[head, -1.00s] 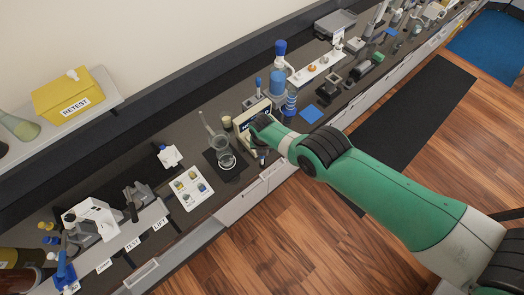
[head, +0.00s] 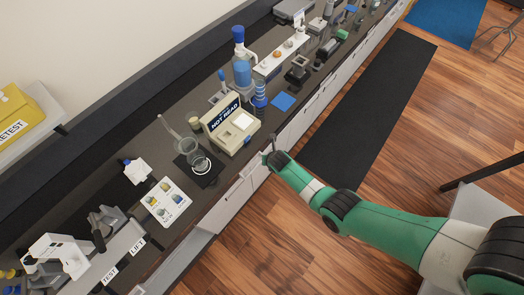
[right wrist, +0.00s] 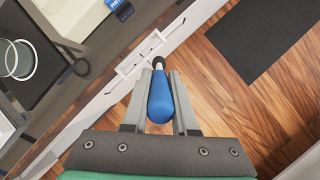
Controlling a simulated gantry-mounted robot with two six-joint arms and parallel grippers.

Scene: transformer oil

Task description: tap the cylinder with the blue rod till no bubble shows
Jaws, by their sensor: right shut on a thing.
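A clear glass cylinder (head: 187,147) stands on a dark mat on the bench, with a thin rod-like shape leaning up from it. The glass also shows at the left of the right wrist view (right wrist: 18,60). I cannot make out any bubble in it. My right gripper (head: 270,154) is beyond the bench's front edge, to the right of the cylinder and apart from it. In the right wrist view it is shut on the blue rod (right wrist: 161,98), a rounded blue piece with a pale and dark end pointing away. My left gripper is not in view.
A blue square (head: 284,101) lies further along. The floor in front is open.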

